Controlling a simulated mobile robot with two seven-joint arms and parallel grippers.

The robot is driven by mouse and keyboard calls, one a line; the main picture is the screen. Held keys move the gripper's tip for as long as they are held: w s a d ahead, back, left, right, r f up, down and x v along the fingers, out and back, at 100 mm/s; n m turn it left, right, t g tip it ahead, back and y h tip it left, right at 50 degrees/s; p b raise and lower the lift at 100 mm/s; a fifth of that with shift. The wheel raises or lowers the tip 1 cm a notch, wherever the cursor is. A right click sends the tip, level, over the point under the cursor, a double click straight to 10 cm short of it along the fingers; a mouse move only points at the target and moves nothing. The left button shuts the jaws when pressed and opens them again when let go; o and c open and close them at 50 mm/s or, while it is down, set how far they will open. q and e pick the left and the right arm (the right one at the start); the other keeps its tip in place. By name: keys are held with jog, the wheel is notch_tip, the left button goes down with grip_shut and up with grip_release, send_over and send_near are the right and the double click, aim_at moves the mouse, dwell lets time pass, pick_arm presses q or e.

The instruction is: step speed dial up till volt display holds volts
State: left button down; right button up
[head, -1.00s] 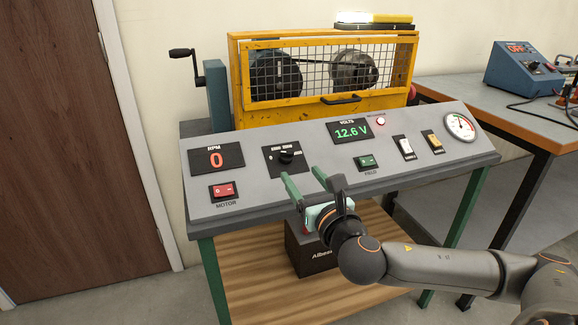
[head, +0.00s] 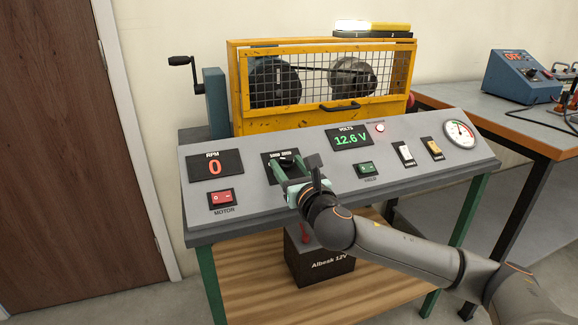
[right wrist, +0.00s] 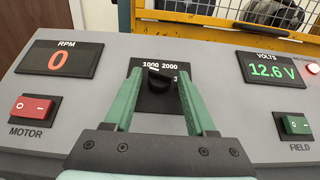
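The speed dial, a black knob on a black plate (head: 273,160), sits in the middle left of the sloped grey panel. In the right wrist view the dial knob (right wrist: 159,78) stands between my right gripper's green fingers, with 1000 and 2000 marks above it. My right gripper (head: 297,168) is open, its fingers on either side of the knob; contact cannot be told. The volt display (head: 349,139) reads 12.6 V in green, also in the right wrist view (right wrist: 271,70). The RPM display (head: 215,166) reads 0 in red. My left gripper is not in view.
The red motor switch (head: 222,198) lies below the RPM display. The green field switch (head: 366,168) and two more switches are to the right, near a round gauge (head: 460,133). A yellow mesh guard (head: 330,75) stands behind the panel. A battery box (head: 320,268) is below.

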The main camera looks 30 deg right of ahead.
grip_shut()
dwell(0.4)
